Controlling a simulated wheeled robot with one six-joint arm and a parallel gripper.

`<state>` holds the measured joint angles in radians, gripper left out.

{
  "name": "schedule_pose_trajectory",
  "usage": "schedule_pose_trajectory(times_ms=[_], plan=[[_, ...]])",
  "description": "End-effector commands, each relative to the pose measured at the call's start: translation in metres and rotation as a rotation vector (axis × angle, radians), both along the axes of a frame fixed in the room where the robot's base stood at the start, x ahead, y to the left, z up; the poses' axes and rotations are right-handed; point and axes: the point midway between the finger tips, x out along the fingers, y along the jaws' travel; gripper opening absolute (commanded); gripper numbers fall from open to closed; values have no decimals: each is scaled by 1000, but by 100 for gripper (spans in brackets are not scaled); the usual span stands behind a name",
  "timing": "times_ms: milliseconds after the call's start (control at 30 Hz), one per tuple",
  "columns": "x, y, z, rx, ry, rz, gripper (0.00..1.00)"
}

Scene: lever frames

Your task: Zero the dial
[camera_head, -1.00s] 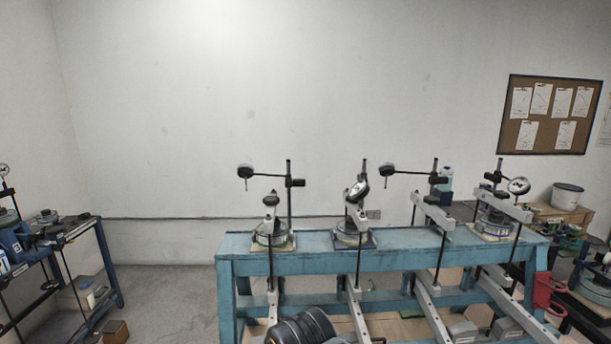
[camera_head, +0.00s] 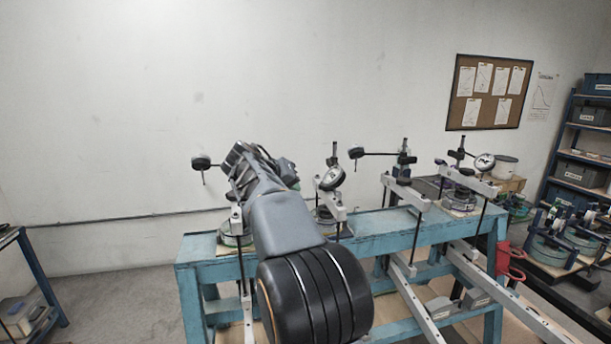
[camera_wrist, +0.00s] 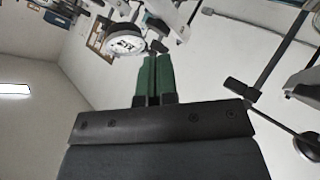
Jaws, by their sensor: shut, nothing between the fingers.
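Several dial gauges stand on rods over the blue bench. A white-faced dial (camera_head: 332,178) is just right of my gripper (camera_head: 287,168); another white-faced dial (camera_head: 485,162) is at the bench's right end. Two dials, at the left (camera_head: 202,162) and the middle (camera_head: 356,152), show only dark sides or backs. I cannot tell which one the task means. In the wrist view, my gripper's green fingers (camera_wrist: 157,60) are shut together and empty. A white dial face (camera_wrist: 125,42) shows just left of the fingertips; its reading is too small to make out. Contact is not clear.
The blue bench (camera_head: 376,228) carries levers with long grey arms (camera_head: 415,305) sloping toward me. My arm hides part of its left half. A shelf rack (camera_head: 580,145) and a side table with more devices stand at the right.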

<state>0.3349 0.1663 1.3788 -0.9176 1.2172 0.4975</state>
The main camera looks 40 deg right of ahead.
Motion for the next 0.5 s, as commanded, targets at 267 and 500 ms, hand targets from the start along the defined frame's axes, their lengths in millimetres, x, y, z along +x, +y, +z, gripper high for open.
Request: schedule_pose_trajectory(times_ms=[267, 500], plan=[[8, -51, 14, -131, -22, -142, 0], [0, -69, 1, -143, -24, -156, 0]])
